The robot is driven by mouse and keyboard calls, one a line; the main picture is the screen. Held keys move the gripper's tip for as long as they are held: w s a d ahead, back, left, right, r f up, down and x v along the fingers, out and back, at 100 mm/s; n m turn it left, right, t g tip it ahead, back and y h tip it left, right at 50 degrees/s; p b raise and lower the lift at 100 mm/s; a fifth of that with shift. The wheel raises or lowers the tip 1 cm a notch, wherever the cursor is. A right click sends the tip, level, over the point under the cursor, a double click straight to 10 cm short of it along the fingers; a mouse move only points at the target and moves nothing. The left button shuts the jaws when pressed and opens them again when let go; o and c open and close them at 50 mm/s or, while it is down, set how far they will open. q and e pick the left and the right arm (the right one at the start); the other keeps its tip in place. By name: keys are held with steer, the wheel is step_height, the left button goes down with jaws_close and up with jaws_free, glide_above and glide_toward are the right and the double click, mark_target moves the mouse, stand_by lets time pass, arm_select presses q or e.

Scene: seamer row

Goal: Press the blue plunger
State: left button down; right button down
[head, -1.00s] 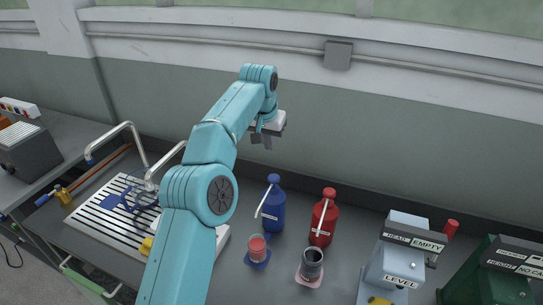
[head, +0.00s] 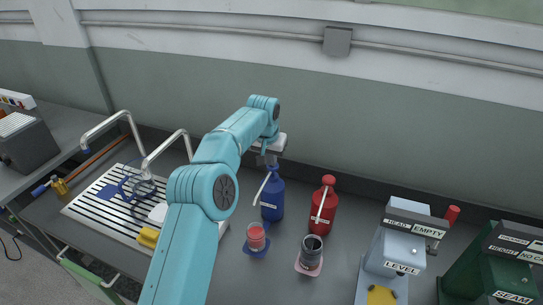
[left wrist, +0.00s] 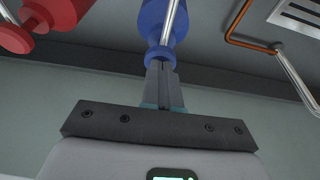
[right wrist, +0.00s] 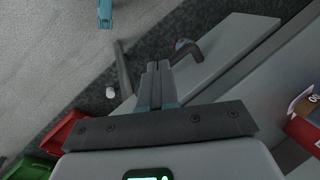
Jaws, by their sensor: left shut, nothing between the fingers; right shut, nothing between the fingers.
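The blue pump bottle (head: 271,200) stands upright on the bench, with its pale spout pointing down to the left. My left gripper (head: 266,160) is shut and empty, pointing down right at the top of the blue plunger (head: 273,171). In the left wrist view the shut fingertips (left wrist: 160,66) overlap the blue plunger head (left wrist: 158,52); I cannot tell whether they touch it. The gripper partly hides the plunger top. My right gripper (right wrist: 157,67) shows only in the right wrist view, shut and empty, away from the bottles.
A red pump bottle (head: 323,208) stands close right of the blue one. A cup of red contents (head: 256,236) and a dark-filled cup (head: 311,252) stand in front. A slatted drainer (head: 100,213) with bent pipes lies left; grey (head: 398,250) and green (head: 490,262) machines stand right.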

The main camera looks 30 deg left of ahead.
mark_target(267, 180)
arm_select(q)
step_height(267, 180, down, 2)
steer(key=shift+f+b, duration=0.2)
steer(key=shift+b, duration=0.3)
steer(key=shift+d, duration=0.1)
steer(key=shift+f, duration=0.1)
steer(key=shift+s+r, duration=0.15)
steer(key=shift+r, duration=0.35)
steer(key=v, duration=1.5)
steer(key=shift+r+p, duration=0.3)
steer(key=shift+r, duration=0.15)
